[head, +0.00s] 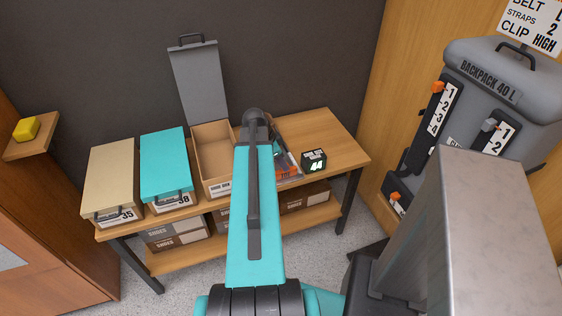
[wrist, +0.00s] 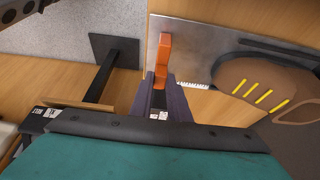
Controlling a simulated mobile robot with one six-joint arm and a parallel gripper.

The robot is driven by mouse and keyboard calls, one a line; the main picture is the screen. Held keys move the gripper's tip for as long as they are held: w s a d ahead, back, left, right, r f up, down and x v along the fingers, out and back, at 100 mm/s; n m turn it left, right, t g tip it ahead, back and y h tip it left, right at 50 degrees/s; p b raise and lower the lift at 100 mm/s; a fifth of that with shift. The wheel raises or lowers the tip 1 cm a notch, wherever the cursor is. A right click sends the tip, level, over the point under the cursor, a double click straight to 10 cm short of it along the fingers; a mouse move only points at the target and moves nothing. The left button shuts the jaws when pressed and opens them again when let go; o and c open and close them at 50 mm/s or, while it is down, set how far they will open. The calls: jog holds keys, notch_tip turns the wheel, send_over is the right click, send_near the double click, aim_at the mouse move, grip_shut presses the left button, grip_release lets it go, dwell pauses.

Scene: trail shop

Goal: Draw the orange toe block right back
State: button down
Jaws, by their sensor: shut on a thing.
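The orange toe block (wrist: 163,60) stands on a grey metal measuring plate (wrist: 195,45) in the wrist view. My gripper (wrist: 160,88) is shut on its lower part, with the dark fingers on either side. A brown shoe (wrist: 250,85) with yellow stripes lies on the plate to the right of the block, apart from it. A white scale strip with marks (wrist: 193,86) runs between them. In the head view my arm hides most of the plate; some orange (head: 284,172) shows just right of it.
A small black display (head: 314,160) reading 44 stands on the wooden bench (head: 335,140) right of the plate. An open shoe box (head: 213,150) and closed beige (head: 112,170) and teal (head: 165,155) boxes stand to the left. A grey backpack (head: 500,85) stands far right.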

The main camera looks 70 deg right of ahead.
jog(key=shift+s+a, duration=0.2)
jog(key=c, duration=2)
grip_release()
jog(key=shift+w+r, duration=0.1)
jog(key=shift+w+r, duration=0.1)
jog(key=shift+r, duration=0.25)
jog(key=shift+b+v, duration=0.85)
jog(key=shift+v, duration=5.6)
jog(key=shift+s, duration=0.2)
